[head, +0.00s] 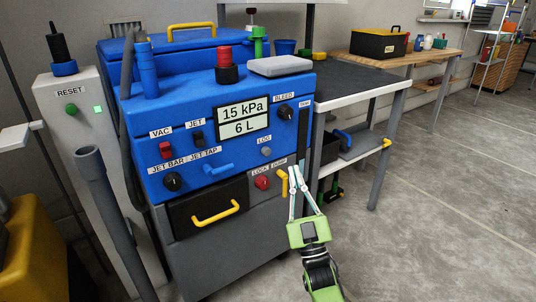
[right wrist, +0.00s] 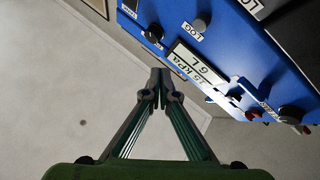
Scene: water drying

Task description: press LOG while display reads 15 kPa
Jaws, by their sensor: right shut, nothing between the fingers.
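The blue machine (head: 185,140) carries a white two-line display (head: 243,113) reading 15 kPa above 6 L. The grey round LOG button (head: 266,152) sits below and right of the display, with its label just above it. My right gripper (head: 291,169) is shut and empty, its fingertips to the right of and a little below the LOG button in the head view. In the right wrist view the shut fingertips (right wrist: 160,76) stand apart from the LOG button (right wrist: 202,23), and the display (right wrist: 199,65) appears upside down. My left gripper is not in view.
The BLEED knob (head: 285,112) is above LOG. A red knob (head: 262,183) and yellow handle (head: 283,183) lie below it, near my right fingers. A dark-topped table (head: 365,92) stands right of the machine. The floor at right is clear.

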